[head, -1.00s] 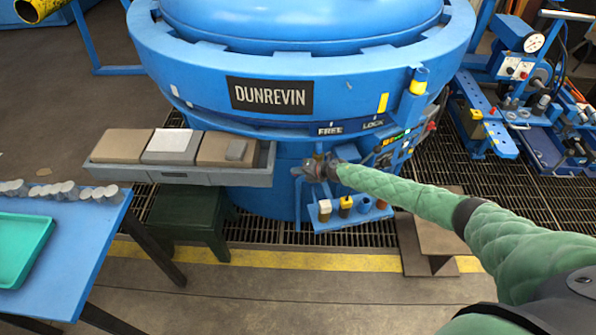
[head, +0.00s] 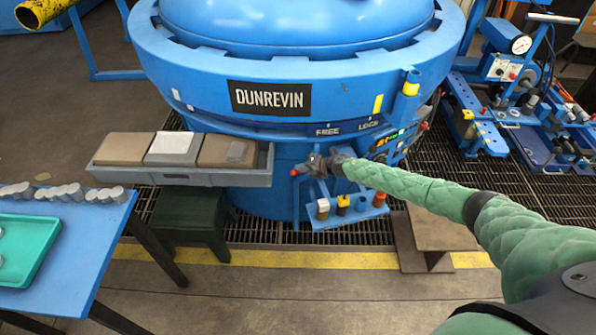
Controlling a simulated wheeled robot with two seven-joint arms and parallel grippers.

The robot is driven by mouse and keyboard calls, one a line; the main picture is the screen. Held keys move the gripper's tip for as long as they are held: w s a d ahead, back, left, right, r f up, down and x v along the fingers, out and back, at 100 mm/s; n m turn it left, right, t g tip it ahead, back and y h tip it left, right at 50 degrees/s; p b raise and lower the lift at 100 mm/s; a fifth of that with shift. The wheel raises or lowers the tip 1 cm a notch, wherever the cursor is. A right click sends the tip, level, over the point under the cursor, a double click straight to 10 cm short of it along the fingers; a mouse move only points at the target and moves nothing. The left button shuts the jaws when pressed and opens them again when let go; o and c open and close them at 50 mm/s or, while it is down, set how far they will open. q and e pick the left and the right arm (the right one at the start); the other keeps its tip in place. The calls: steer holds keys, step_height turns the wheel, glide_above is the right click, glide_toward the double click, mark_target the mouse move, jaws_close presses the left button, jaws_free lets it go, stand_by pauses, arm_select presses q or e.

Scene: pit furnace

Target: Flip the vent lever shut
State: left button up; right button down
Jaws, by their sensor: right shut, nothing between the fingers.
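The blue furnace (head: 290,95) with the DUNREVIN plate fills the middle of the head view. My right arm, in a green quilted sleeve, reaches in from the right to the furnace front. My right gripper (head: 315,166) is shut and empty, low on the front below the FREE mark. A small red-tipped part (head: 295,172) sticks out just left of the gripper; it may be the vent lever, but the gripper hides most of it. I cannot tell whether they touch or how the lever is set. My left gripper is not in view.
Below the gripper is a small blue shelf (head: 345,218) with several capped pegs. A grey tray (head: 180,180) with blocks sits to the left. A control panel (head: 392,146) is right of the gripper. A blue table (head: 75,235) with a teal tray (head: 35,250) stands at lower left.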

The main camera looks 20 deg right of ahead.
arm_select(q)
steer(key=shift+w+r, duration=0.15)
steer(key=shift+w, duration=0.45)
arm_select(e)
steer(key=s+d+r, duration=0.2)
steer(key=s+r, duration=0.2)
steer(key=r, duration=0.2)
steer(key=shift+r, duration=0.25)
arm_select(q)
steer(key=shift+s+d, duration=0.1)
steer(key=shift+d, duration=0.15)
arm_select(e)
steer(key=shift+f, duration=0.1)
